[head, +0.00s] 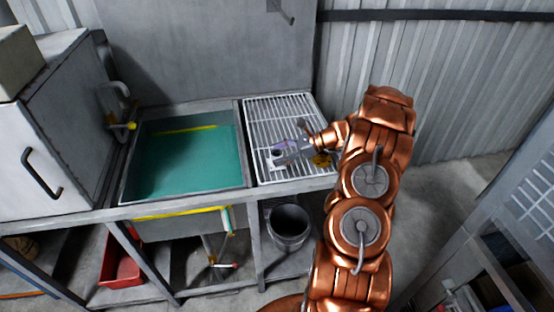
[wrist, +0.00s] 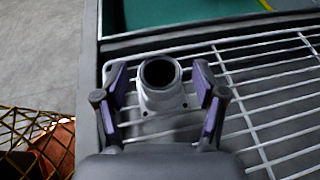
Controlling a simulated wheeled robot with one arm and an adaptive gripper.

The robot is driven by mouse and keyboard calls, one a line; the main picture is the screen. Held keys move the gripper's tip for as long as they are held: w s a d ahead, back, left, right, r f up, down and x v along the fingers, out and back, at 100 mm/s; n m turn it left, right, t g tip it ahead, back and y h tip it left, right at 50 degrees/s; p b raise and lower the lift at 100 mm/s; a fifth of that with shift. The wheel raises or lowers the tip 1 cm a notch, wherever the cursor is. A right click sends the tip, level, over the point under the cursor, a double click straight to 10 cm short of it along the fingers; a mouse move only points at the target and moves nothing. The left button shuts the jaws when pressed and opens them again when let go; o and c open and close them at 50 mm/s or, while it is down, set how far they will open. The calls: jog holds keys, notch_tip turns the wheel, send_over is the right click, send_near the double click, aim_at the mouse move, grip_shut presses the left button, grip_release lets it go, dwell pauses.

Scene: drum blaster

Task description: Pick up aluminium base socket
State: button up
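The aluminium base socket (wrist: 161,97) is a pale metal piece with a round dark opening and a flat flange with small holes. It rests on the white wire rack (wrist: 270,95). My gripper (wrist: 162,85) is open around it, with one purple-padded finger on each side and a visible gap to both. In the head view my gripper (head: 280,156) is low over the rack (head: 285,108), and the socket (head: 277,154) shows only as a small pale patch at its tip, largely hidden.
A sink basin with green water (head: 185,160) lies left of the rack. A grey cabinet (head: 60,130) stands further left. A metal bucket (head: 288,222) and a red bin (head: 122,262) are below the counter. A corrugated wall (head: 430,80) rises behind my arm.

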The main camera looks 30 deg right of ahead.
jog(key=c, duration=1.1)
jog(key=shift+r, duration=0.1)
